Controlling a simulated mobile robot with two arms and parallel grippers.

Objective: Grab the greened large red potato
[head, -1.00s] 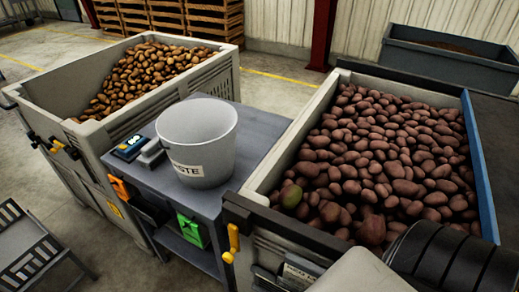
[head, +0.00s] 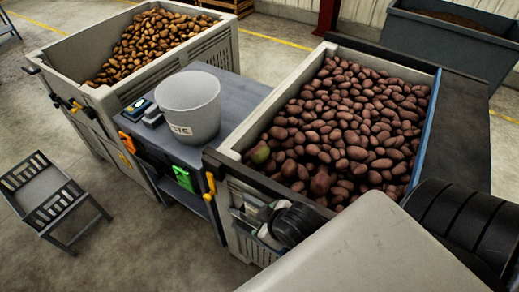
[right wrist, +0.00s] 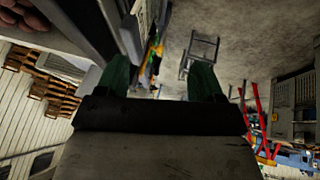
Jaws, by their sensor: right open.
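The greened red potato (head: 261,153) shows a green patch among the red potatoes. It lies at the left front corner of the right-hand bin (head: 262,112), close to the bin's wall. In the right wrist view my right gripper (right wrist: 160,80) has its two green fingers apart with nothing between them. That gripper is not clearly visible in the head view, so its distance from the potato cannot be told there. The greened potato is not identifiable in the right wrist view. My left gripper is not in view.
A white waste bucket (head: 188,107) stands on a grey side table (head: 245,92) left of the potato bin. A second bin (head: 215,45) of brown potatoes stands beyond it. A grey chair (head: 45,190) stands on the floor at left. A dark grey bin (head: 450,42) is at back right.

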